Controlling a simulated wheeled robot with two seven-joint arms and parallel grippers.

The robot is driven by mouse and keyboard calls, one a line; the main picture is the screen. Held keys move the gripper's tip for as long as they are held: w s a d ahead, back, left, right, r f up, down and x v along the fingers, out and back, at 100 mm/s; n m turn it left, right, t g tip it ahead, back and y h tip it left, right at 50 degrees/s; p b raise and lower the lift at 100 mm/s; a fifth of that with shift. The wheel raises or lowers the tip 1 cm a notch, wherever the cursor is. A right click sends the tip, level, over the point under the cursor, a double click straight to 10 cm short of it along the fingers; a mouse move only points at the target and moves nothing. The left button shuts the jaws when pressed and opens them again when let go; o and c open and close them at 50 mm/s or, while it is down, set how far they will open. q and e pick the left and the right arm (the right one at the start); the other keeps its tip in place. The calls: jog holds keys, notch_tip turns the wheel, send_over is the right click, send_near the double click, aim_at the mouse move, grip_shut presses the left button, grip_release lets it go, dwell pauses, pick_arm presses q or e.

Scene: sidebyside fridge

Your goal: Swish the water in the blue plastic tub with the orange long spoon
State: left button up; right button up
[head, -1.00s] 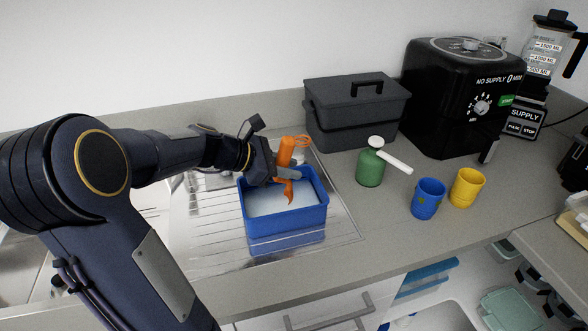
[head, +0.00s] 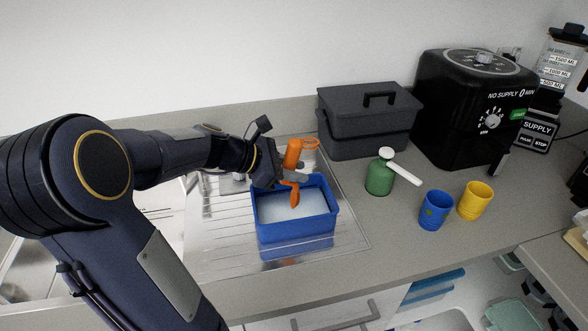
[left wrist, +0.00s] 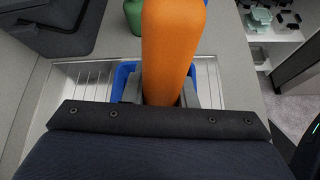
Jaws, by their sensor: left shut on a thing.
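The blue plastic tub (head: 293,229) stands on the metal drainboard and holds pale, whitish water (head: 300,206). My left gripper (head: 289,178) is above the tub's back left part, shut on the orange long spoon (head: 294,156). The spoon is near upright, its thick handle up and its lower end down inside the tub's opening. I cannot tell how deep the tip reaches. In the left wrist view the orange handle (left wrist: 170,50) fills the middle between the fingers, with a little of the blue tub's rim (left wrist: 124,75) behind. My right gripper is not in view.
A dark grey lidded box (head: 368,118) stands behind the tub. A green bottle with a white handle (head: 380,177), a blue cup (head: 435,210) and a yellow cup (head: 474,200) stand to the right. A black appliance (head: 470,105) is at the back right. Counter space lies right of the drainboard.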

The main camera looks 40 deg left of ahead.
aim_at(286, 151)
pick_arm(q)
jog(key=shift+d+r+p, duration=0.15)
jog(key=shift+r+p, duration=0.8)
jog(key=shift+r, duration=0.2)
jog(key=shift+d+r+p, duration=0.1)
jog(key=shift+r+p, duration=0.8)
jog(key=shift+r, duration=0.2)
notch_tip(286, 151, up, 5)
jog(key=p, duration=0.5)
